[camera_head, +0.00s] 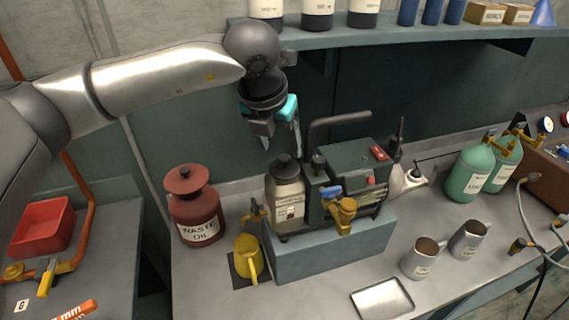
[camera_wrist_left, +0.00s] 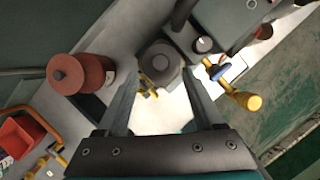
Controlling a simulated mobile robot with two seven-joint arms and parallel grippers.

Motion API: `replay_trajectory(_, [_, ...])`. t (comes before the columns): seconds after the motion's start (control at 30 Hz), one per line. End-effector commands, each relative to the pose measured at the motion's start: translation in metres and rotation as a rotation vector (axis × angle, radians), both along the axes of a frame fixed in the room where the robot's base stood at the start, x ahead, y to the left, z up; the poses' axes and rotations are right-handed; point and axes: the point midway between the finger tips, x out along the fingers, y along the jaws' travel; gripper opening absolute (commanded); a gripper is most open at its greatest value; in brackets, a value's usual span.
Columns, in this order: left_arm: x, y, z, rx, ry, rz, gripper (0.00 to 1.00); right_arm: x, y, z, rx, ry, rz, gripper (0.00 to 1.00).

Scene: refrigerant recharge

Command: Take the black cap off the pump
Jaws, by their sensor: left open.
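The pump (camera_head: 352,170) is a dark green machine with a black handle, standing on a blue-grey block. A small black cap (camera_head: 318,159) sits upright on its left end; the cap (camera_wrist_left: 203,44) also shows in the left wrist view, right of the fingers. My left gripper (camera_head: 281,148) is open and empty, pointing down above a pale bottle (camera_head: 287,200) with a dark lid, just left of the pump. In the left wrist view the bottle's round lid (camera_wrist_left: 160,62) lies between the fingertips, below them. My right gripper is out of view.
A red waste oil can (camera_head: 194,208) stands left of the pump, and a yellow jug (camera_head: 246,260) in front. Brass fittings (camera_head: 343,212) stick out of the pump's front. A metal tray (camera_head: 382,299) and two mugs (camera_head: 422,258) stand to the right. A shelf (camera_head: 400,42) runs above.

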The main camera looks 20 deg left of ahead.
Motion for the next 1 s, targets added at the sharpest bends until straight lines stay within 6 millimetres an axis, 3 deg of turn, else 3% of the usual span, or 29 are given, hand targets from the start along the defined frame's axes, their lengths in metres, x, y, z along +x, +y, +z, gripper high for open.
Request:
replay_trajectory(0.3, [0.015,-0.002,-0.040,0.001,0.004,-0.001,0.69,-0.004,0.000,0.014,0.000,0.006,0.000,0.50])
replay_trajectory(0.6, [0.017,-0.002,-0.045,0.001,0.002,-0.001,0.68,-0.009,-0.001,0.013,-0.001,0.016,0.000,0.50])
replay_trajectory(1.0, [0.017,-0.002,-0.044,0.001,0.002,-0.001,0.23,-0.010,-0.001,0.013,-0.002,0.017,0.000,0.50])
